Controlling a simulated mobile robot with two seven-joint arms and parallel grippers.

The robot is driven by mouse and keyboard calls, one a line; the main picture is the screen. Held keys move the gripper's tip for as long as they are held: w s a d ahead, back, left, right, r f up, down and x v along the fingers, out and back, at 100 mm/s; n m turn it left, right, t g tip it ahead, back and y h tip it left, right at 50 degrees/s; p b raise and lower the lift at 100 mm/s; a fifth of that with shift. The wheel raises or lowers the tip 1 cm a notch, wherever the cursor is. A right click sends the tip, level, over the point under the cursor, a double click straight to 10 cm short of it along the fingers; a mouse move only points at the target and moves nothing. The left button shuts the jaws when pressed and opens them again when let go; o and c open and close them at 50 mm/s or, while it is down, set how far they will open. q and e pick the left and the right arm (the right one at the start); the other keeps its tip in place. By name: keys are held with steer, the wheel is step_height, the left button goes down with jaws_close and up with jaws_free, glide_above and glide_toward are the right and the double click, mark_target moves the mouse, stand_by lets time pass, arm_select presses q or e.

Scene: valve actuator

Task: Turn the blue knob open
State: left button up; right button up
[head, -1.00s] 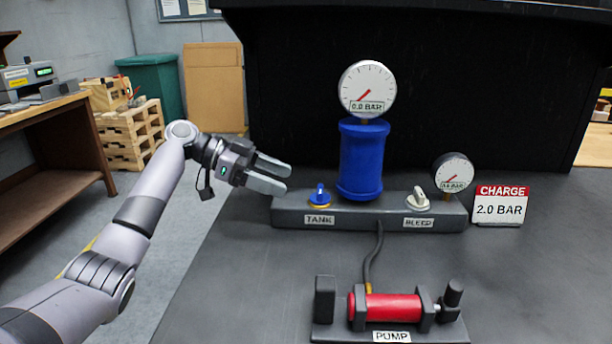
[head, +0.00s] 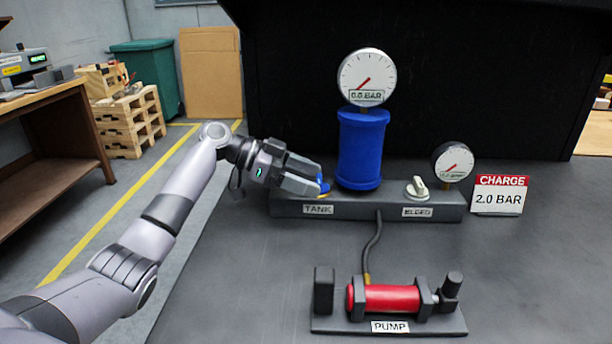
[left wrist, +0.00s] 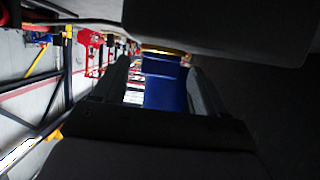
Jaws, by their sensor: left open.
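The blue knob (head: 325,187) sits on the grey manifold block (head: 350,208) above the TANK label. In the head view my left gripper (head: 320,186) is open at the knob, its fingertips reaching around or beside it and partly hiding it. In the left wrist view blue shows between the two open fingers, with a yellow ring at its top; the knob (left wrist: 160,68) seems to lie there. I cannot tell whether the fingers touch it. My right gripper is not in view.
A blue cylinder (head: 360,150) with a large gauge (head: 367,77) reading 0.0 BAR stands just right of the knob. A red pump (head: 390,299) stands in front.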

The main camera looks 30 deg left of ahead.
arm_select(q)
steer(key=c, duration=1.1)
steer(key=shift+o, duration=0.2)
